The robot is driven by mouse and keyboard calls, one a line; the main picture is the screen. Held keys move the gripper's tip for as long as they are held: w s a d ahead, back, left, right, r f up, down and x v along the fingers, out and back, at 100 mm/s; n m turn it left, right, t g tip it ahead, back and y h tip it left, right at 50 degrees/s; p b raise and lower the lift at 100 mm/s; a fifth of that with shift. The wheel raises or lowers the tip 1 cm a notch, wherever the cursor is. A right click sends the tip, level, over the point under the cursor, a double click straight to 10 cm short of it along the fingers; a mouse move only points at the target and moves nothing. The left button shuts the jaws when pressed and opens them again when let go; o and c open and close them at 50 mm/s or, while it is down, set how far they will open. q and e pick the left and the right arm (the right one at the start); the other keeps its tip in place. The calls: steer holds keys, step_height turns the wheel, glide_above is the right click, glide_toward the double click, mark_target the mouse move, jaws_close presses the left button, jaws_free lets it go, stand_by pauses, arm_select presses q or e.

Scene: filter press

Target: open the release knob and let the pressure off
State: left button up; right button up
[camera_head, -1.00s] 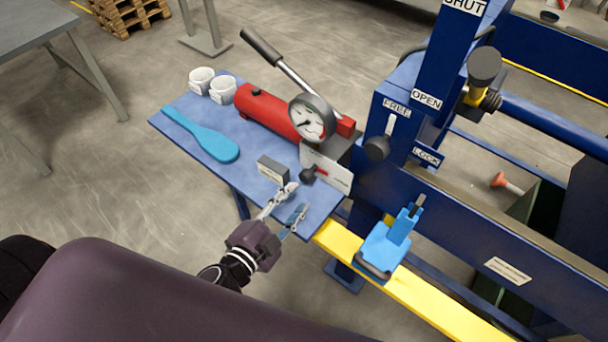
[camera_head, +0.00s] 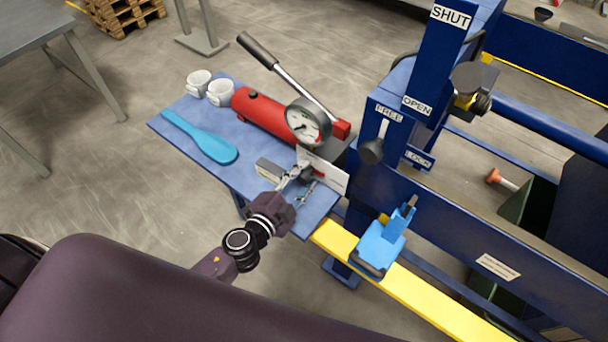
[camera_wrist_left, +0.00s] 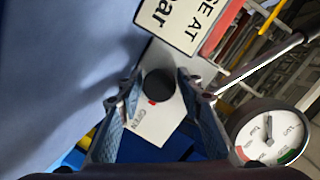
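The black release knob (camera_wrist_left: 158,85) shows in the left wrist view in front of a white plate (camera_wrist_left: 150,124) with a red mark and the word OPEN. My left gripper (camera_wrist_left: 157,92) is open, one blue-padded finger on each side of the knob, with a gap visible at the sides. In the head view my left gripper (camera_head: 298,183) reaches the knob end of the pump and largely hides the knob. The red hand pump (camera_head: 262,115) carries a round gauge (camera_head: 307,122); the gauge also shows in the left wrist view (camera_wrist_left: 268,133). My right gripper is not in view.
A small grey block with a label (camera_head: 268,170) stands just left of the gripper on the blue table (camera_head: 180,150). The blue press frame (camera_head: 400,190), with FREE and LOCK signs, stands right.

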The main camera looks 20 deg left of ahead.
arm_select(q)
steer(key=c, duration=0.9)
steer(key=shift+f+b, duration=0.2)
steer(key=shift+b, duration=0.15)
steer(key=shift+r+m, duration=0.1)
steer(key=shift+m, duration=0.5)
steer(key=o, duration=0.9)
